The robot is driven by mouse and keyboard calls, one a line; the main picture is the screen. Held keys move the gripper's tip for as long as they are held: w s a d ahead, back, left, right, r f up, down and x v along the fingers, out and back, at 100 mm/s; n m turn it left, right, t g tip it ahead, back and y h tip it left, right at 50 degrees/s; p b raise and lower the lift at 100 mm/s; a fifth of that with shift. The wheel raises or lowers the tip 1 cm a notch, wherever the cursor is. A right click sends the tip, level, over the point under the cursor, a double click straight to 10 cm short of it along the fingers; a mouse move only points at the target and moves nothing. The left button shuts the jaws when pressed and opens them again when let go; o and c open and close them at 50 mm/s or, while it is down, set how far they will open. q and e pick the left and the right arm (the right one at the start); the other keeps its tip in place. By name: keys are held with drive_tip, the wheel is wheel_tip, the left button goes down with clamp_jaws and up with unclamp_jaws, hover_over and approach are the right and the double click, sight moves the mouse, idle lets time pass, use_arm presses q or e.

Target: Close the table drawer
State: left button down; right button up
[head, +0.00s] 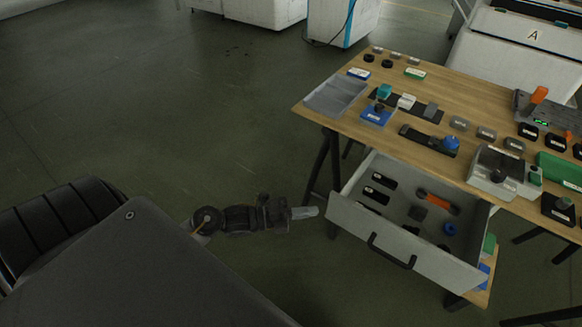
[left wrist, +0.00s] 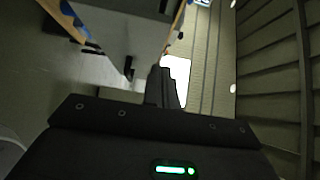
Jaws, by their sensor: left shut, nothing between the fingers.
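The table drawer (head: 440,269) is pulled well out from under the wooden table, its light grey front facing the lower left in the head view. Its black bar handle (head: 391,257) sits on the front panel. Several items lie inside, among them an orange-handled tool (head: 437,202) and a blue ring (head: 450,229). My left gripper (head: 312,212) is shut and empty, just left of the drawer's front left corner, apart from the handle. Its shut fingers also show in the left wrist view (left wrist: 168,88). My right gripper is not in view.
The wooden tabletop (head: 470,92) above carries a grey tray (head: 335,95), small labelled blocks, and a grey device (head: 500,173). Dark table legs (head: 321,170) stand beside the drawer. The green floor left of the table is clear.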

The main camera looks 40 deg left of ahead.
sight(338, 199)
use_arm(q)
drive_tip(key=w, duration=0.1)
drive_tip(key=w+d, duration=0.1)
drive_tip(key=w, duration=0.2)
drive_tip(key=shift+w+d, duration=0.3)
drive_tip(key=shift+w, duration=0.5)
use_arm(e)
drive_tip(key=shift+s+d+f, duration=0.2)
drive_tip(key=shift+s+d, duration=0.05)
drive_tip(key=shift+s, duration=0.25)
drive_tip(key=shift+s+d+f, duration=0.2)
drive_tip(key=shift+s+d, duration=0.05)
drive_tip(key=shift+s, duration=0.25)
